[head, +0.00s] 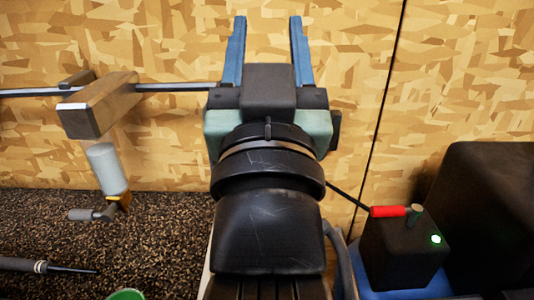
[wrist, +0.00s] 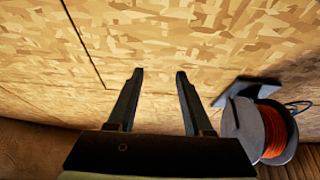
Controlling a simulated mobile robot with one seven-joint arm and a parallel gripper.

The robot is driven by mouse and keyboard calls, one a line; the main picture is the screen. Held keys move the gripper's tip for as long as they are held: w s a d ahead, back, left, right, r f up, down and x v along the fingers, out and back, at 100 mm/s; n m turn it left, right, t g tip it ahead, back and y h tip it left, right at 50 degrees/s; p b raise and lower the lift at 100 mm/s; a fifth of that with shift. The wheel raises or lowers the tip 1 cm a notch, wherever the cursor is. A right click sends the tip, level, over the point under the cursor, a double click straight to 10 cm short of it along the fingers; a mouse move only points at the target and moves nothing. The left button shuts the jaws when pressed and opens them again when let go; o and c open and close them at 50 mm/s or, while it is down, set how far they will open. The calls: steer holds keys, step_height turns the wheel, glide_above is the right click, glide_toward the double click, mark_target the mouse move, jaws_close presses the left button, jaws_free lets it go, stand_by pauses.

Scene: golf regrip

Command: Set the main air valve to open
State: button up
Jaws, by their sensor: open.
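A red lever handle (head: 388,211) lies roughly level on a small brass-coloured stem (head: 414,214) above a dark box (head: 400,250) with a lit green light, at the right of the head view. It looks like a valve lever, but no label shows which valve it is. My gripper (head: 267,20) is open and empty, its two fingers pointing at the wood-panel wall. It is up and to the left of the red lever. In the wrist view my gripper (wrist: 159,72) has only bare wall between its fingers; the red lever is not seen there.
A large dark casing (head: 487,210) stands right of the box. A dark rod (head: 45,266) lies lower left. An orange reel (wrist: 274,132) shows in the wrist view.

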steer(key=w+a+r+n+g+y+p, duration=0.3)
steer(key=w+r+g+p, duration=0.6)
steer(key=p, duration=1.9)
steer(key=s+a+f+n+g+p, duration=0.1)
steer(key=a+f+n+g, duration=0.2)
steer(key=f, duration=0.4)
steer(key=s+a+f+n+g+p, duration=0.1)
steer(key=f+n+g, duration=0.1)
steer(key=f+g, duration=0.4)
steer(key=s+d+f+n+g+h, duration=0.1)
steer(key=s+d+f, duration=0.1)
steer(key=f, duration=0.1)
steer(key=s+d+f+n+g+h, duration=0.1)
steer(key=s+d+f+g, duration=0.1)
steer(key=s+f, duration=0.1)
steer(key=s+d+f+n+g+h+b, duration=0.1)
steer(key=s+d+f+g, duration=0.1)
steer(key=d+f, duration=0.1)
steer(key=shift+s+f, duration=0.15)
steer(key=shift+f, duration=0.45)
step_height(320, 180, down, 11)
steer(key=shift+f, duration=0.8)
